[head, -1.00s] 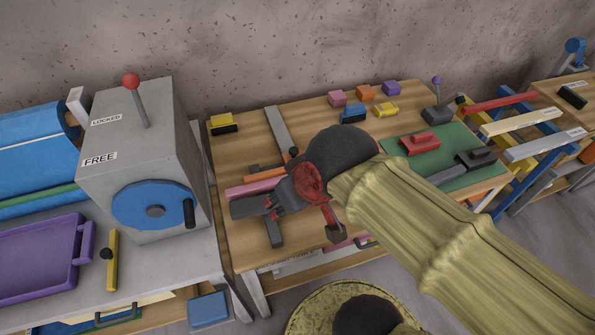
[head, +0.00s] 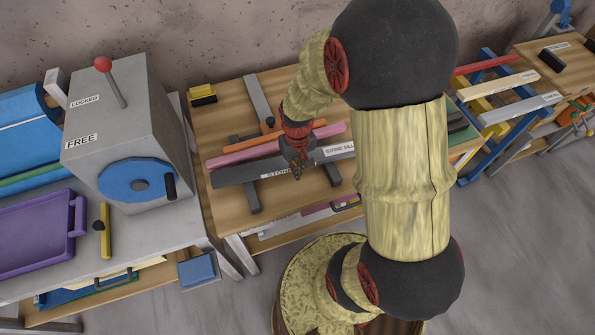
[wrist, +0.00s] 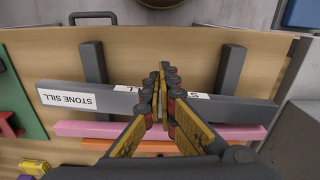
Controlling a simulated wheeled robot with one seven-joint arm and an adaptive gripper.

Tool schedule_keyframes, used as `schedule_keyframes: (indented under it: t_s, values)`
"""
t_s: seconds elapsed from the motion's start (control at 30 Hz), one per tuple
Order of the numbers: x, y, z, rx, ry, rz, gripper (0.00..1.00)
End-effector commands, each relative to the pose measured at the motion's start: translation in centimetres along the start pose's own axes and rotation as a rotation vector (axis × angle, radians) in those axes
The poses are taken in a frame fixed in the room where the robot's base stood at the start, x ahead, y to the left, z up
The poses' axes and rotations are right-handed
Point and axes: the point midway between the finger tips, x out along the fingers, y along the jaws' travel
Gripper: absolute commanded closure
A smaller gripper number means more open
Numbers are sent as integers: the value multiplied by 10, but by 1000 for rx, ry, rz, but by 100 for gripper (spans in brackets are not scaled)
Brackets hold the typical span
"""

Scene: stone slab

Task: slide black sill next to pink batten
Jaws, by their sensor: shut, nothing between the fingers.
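The black sill (head: 235,177) is a long dark grey bar with "STONE SILL" labels, lying across two dark crossbars on the wooden table. It also shows in the wrist view (wrist: 118,103). The pink batten (head: 235,154) lies behind it, roughly parallel; it also shows in the wrist view (wrist: 85,129). A narrow gap shows between them at the wrist view's left; at the right I cannot tell whether they touch. My gripper (head: 297,175) is shut and empty, fingers pointing down at the sill's near side around mid-length. Its fingers (wrist: 164,75) hide part of the sill; contact is unclear.
An orange strip (head: 323,126) lies behind the pink batten. The crossbars (wrist: 93,62) (wrist: 232,68) stick out on the sill's near side. A yellow and black block (head: 203,94) sits at the table's back left. A grey box with a blue wheel (head: 138,185) stands left.

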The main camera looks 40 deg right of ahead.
Motion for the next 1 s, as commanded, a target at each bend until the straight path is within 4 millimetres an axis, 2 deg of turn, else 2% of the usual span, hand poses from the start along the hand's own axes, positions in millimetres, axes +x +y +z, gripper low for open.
schedule_keyframes:
  t_s: [0.5,0.7,1.0]
  values:
    - [95,0,2,0,-5,0,100]
    - [93,0,-28,0,0,0,100]
    - [92,0,-40,0,-1,0,100]
